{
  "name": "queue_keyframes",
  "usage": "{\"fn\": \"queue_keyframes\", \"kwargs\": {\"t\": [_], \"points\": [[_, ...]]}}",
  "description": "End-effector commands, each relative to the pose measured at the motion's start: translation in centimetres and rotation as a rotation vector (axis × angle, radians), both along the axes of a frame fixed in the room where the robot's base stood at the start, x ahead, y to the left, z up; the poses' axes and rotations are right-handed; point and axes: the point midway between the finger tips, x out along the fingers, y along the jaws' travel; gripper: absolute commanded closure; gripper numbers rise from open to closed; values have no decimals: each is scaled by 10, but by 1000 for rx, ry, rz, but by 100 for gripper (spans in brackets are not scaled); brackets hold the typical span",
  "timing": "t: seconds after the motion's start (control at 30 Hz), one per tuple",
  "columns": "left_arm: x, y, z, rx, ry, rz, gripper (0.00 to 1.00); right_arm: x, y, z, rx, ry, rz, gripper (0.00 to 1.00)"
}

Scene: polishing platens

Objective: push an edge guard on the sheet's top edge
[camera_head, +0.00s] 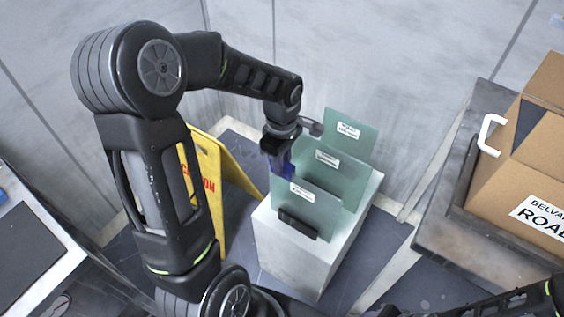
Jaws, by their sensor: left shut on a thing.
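Three pale green sheets with white labels stand upright, one behind another, on a white block (338,243): a front sheet (318,208), a middle sheet (343,181) and a rear sheet (357,142). A black holder (297,224) sits at the foot of the front sheet. My left gripper (276,152) is shut on a blue piece (283,170), which looks like the edge guard, at the upper left of the front sheet. The gripper partly hides the piece. I cannot tell whether it touches the sheet's top edge. My right gripper is out of view.
A yellow caution sign (234,178) stands left of the block, partly behind my left arm. A cardboard box (520,170) rests on a dark cart (450,228) at the right. Grey walls close off the back. A bench (38,240) is at the far left.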

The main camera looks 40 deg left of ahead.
Motion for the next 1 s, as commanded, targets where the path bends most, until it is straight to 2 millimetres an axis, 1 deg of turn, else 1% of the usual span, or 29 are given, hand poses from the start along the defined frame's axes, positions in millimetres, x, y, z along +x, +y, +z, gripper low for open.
{"fn": "queue_keyframes", "kwargs": {"t": [0.4, 0.87, 0.9, 1.0], "points": [[0, 0, -5, 0, 0, -1, 100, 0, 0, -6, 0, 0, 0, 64], [0, 0, -5, 0, 0, 0, 100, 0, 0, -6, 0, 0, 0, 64], [0, 0, -5, 0, 0, 0, 79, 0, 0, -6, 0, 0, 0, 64], [0, 0, -5, 0, 0, 0, 71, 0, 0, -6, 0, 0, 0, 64]]}}
